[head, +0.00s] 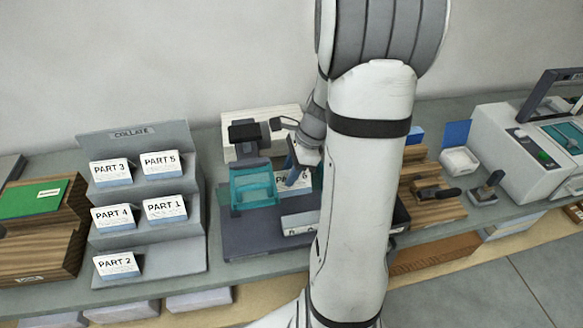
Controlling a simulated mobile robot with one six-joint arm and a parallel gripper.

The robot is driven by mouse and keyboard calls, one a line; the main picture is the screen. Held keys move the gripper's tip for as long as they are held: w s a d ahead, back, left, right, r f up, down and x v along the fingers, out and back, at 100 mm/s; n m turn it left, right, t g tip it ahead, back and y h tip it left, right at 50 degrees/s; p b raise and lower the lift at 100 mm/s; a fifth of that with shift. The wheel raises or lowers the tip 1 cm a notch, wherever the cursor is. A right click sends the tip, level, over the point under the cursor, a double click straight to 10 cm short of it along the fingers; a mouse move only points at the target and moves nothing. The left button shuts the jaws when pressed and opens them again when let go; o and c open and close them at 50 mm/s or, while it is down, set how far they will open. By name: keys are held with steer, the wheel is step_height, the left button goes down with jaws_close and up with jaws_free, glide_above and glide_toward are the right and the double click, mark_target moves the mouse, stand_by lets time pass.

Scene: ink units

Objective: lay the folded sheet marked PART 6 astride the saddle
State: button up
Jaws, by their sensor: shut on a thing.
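The folded sheet marked PART 6 (292,184) is white with dark print, partly covered by my arm. Only part of its label shows. My gripper (295,165) is shut on the sheet and holds it by its upper part, just right of a teal guard. Below it is a light grey block (297,223) on a dark base (240,240). This may be the saddle, but my arm hides its right part. I cannot tell whether the sheet touches it.
The teal guard (252,200) stands close left of the sheet. A grey COLLATE rack (130,220) holds sheets PART 1 to PART 5. A green-topped wooden stack (30,201) is at far left. Wooden blocks (432,205) and a pale machine (505,140) stand at right.

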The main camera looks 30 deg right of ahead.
steer(key=shift+f+b, duration=0.3)
steer(key=shift+f, duration=0.45)
steer(key=shift+w+f, duration=0.1)
steer(key=o, duration=1.1)
steer(key=shift+r+p, duration=3.45)
steer(key=shift+r, duration=0.6)
